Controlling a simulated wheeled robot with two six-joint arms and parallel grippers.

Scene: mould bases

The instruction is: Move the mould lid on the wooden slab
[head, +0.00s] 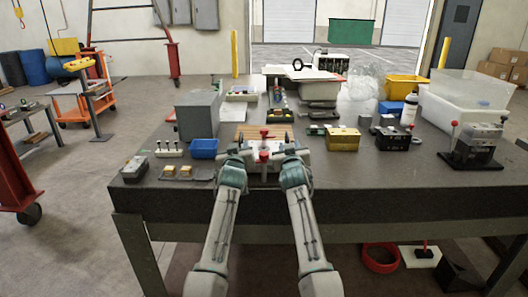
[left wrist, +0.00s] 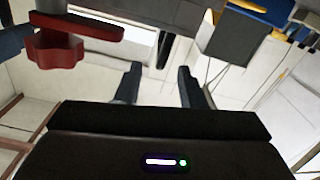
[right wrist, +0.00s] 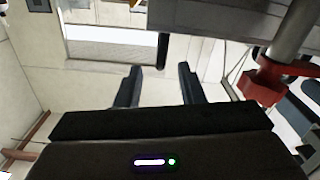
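The light grey mould lid (head: 264,172) with red knobs is near the front edge of the table, between my two grippers. The wooden slab (head: 248,131) lies just behind it and is partly hidden by it. Whether the lid overlaps or rests on the slab I cannot tell. My left gripper (head: 239,149) is open at the lid's left side, and my right gripper (head: 288,150) is open at its right side. A red knob shows in the left wrist view (left wrist: 70,42) and in the right wrist view (right wrist: 265,84). Nothing shows between either pair of fingers.
A brass-coloured mould block (head: 343,139) and a dark mould (head: 393,137) stand to the right. A black mould with red knobs (head: 476,147) is at far right. The table's front right is clear.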

